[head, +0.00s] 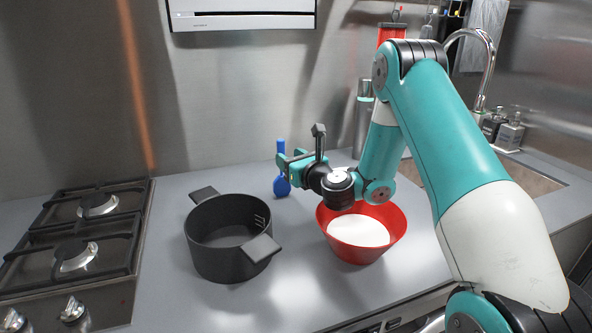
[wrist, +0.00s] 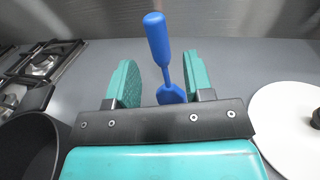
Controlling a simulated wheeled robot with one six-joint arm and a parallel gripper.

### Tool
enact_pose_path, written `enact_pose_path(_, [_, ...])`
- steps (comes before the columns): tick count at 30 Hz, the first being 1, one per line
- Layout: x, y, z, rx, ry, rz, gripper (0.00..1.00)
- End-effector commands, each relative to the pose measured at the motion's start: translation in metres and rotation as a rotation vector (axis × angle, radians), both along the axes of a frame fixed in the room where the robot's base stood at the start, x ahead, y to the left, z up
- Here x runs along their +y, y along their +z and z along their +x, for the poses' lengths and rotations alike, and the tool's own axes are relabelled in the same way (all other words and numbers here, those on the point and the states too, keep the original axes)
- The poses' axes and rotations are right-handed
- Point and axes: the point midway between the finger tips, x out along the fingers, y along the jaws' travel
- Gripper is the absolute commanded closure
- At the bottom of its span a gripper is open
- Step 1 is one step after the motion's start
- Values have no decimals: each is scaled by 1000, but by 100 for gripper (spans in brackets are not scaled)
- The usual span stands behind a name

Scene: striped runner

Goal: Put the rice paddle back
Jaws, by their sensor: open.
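The blue rice paddle (head: 282,184) is at the back of the grey counter, near the wall, with its handle up and its wide end low. I cannot tell what supports it. In the wrist view the paddle (wrist: 157,42) shows between and beyond my two teal fingers, its lower end partly hidden by the gripper's dark bar. My gripper (head: 289,161) is open, just right of the paddle in the head view. In the wrist view my gripper (wrist: 159,76) has a gap on both sides of the paddle; I see no grip on it.
A dark pot (head: 222,262) stands left of a red bowl (head: 365,254) with white contents. A gas stove (head: 75,240) is at the left, a sink (head: 527,178) at the right. A white disc with a black knob (wrist: 275,105) lies at right in the wrist view.

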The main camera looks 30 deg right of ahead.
Motion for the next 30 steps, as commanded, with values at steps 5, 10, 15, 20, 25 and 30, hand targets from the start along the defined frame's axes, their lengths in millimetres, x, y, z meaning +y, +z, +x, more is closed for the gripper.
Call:
enact_pose_path(5, [11,7,-10,-7,41,-49,53])
enact_pose_path(10, [105,49,-30,-73,370,-462,53])
enact_pose_path(15, [226,75,-120,-302,926,-1212,53])
enact_pose_path(20, [261,73,-231,-627,1406,-1812,53])
enact_pose_path(25, [241,67,-319,-957,1807,-2169,53])
enact_pose_path(30, [215,66,-359,1064,-1893,2123,53])
